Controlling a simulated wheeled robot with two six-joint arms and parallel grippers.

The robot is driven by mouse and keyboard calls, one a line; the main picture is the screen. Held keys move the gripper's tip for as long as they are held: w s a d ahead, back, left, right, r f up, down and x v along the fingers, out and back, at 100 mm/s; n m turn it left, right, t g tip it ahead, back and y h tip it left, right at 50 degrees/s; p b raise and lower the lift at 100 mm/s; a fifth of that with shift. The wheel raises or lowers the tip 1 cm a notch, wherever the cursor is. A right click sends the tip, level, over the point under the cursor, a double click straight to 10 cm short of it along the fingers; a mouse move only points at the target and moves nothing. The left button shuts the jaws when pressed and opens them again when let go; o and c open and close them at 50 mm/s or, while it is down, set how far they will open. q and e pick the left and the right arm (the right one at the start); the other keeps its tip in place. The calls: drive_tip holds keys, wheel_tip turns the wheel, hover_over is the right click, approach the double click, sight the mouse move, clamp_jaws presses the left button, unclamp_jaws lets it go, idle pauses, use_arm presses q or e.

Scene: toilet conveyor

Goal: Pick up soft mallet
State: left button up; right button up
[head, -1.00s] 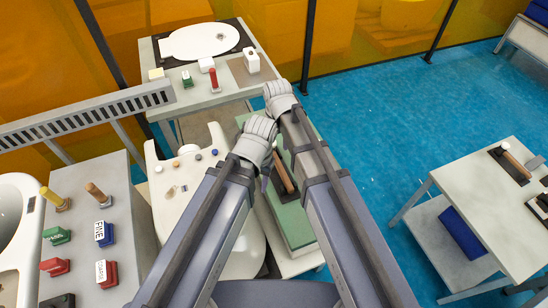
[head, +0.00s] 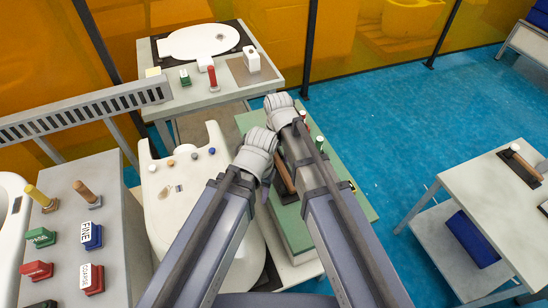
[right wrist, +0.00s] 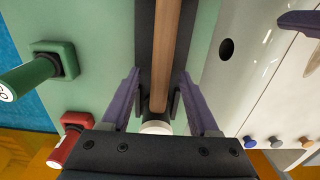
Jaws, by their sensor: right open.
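The soft mallet shows in the right wrist view as a long wooden handle (right wrist: 165,50) over a dark strip, with a white end (right wrist: 157,128) near the gripper body. In the head view part of its brown handle (head: 285,182) shows beside my right arm on the green-topped stand (head: 298,232). My right gripper (right wrist: 160,76) is open, its two purple fingers on either side of the handle with gaps to it. In the head view my right forearm covers much of this gripper.
A green block tool (right wrist: 55,60) and a red one (right wrist: 72,125) stand on the stand beside the mallet. A white toilet part (head: 185,185) with small knobs is close on the left. A table (head: 490,195) with another mallet-like tool is at right.

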drive_tip(key=shift+r, duration=0.1)
clamp_jaws()
idle(0.3)
idle(0.4)
